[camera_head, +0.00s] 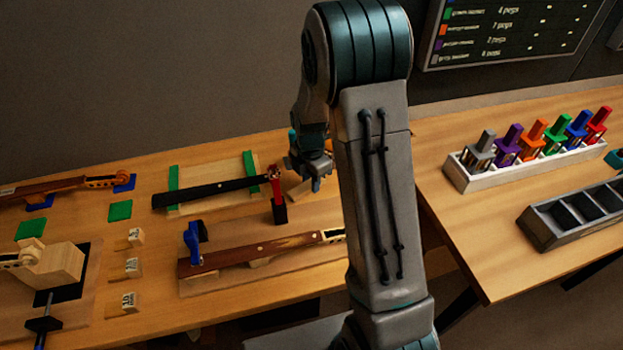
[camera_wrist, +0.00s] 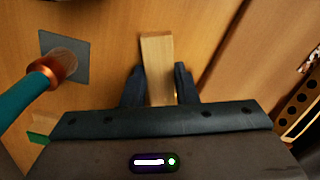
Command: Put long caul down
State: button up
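The long caul (camera_wrist: 157,58) is a plain pale wooden bar. In the wrist view it lies between the two dark fingers of my gripper (camera_wrist: 158,88), which sit against both its sides. Its far end sticks out beyond the fingertips, and its near end is hidden by the gripper body. In the head view my gripper (camera_head: 314,178) points down over the bench, just right of the red clamp, with a pale wooden piece (camera_head: 297,191) beside its fingertips. I cannot tell whether the caul touches the bench top.
A teal-handled brush (camera_wrist: 38,83) rests on a grey square left of the caul. A black fingerboard (camera_head: 210,190), red clamp (camera_head: 277,190) and brown violin neck (camera_head: 260,248) lie left of my arm. Colored tools (camera_head: 540,135) stand in a white rack at right.

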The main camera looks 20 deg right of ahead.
aim_at(310, 183)
jog(key=o, duration=0.4)
jog(key=shift+r, duration=0.15)
notch_tip(310, 183, up, 11)
jog(key=shift+s+a+r+m+t, duration=0.4)
jog(key=shift+s+r+m, duration=0.85)
jog(key=shift+s+m, duration=2.5)
jog(key=shift+s+a+r+m+t, duration=0.15)
jog(key=shift+s+r+m+t, duration=0.8)
jog(key=shift+s+m, duration=2.8)
jog(key=shift+s+a+r+m+t, duration=0.2)
jog(key=shift+s+r+m, duration=1.4)
jog(key=shift+s+m, duration=2.1)
jog(key=shift+w, duration=0.1)
